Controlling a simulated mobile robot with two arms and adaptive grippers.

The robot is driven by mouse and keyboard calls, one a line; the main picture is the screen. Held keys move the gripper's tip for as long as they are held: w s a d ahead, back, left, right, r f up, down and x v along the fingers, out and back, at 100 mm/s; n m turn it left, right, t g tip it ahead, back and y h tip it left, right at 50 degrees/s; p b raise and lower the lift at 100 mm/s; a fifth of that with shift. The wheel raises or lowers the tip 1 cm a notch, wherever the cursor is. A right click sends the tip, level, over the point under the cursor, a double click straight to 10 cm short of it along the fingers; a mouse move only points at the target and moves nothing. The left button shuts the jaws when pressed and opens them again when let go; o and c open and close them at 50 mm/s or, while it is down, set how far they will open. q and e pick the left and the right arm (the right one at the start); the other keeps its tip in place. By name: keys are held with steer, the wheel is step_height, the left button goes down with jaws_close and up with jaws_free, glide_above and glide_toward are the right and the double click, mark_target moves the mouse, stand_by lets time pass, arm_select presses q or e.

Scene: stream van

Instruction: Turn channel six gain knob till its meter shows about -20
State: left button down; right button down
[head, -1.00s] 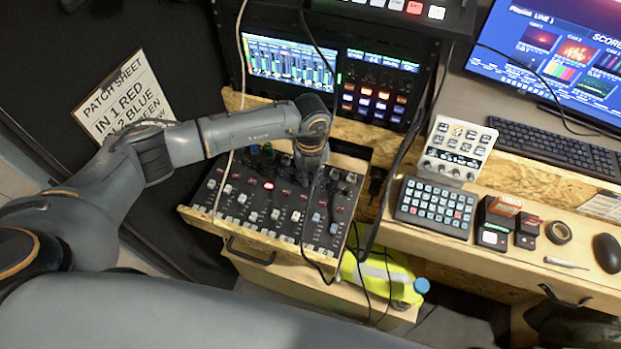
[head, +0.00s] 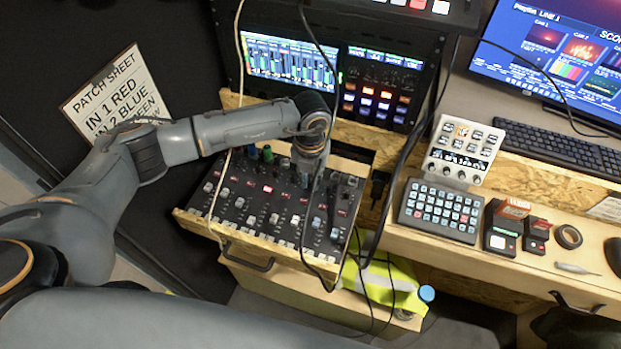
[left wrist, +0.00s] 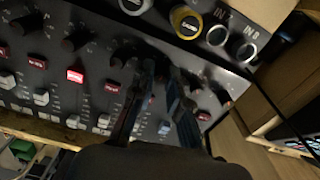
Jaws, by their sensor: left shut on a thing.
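The mixer (head: 250,225) lies on a wooden pull-out shelf under the rack, with faders, red buttons and rows of dark knobs. My left gripper (head: 308,172) reaches down onto its upper knob rows. In the left wrist view its two dark fingers (left wrist: 163,85) are close together, shut on a knob that they mostly hide. The knob's channel number and pointer cannot be read. Beside the fingers stands another black knob (left wrist: 122,58). The meter screen (head: 287,60) shows several upright bars; their values are too small to read. My right gripper is not in view.
Input connectors (left wrist: 186,20) line the mixer's back edge near the fingers. Loose cables hang across the mixer's right side. A button panel (head: 382,88) stands behind, and a keypad (head: 440,210) sits on the desk to the right. A patch sheet (head: 115,95) is at the left.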

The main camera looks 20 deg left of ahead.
mark_target(310, 181)
arm_select(q)
steer(key=c, duration=1.3)
jaws_free()
steer(key=shift+r, duration=0.1)
step_height(310, 181, up, 12)
steer(key=shift+f, duration=0.1)
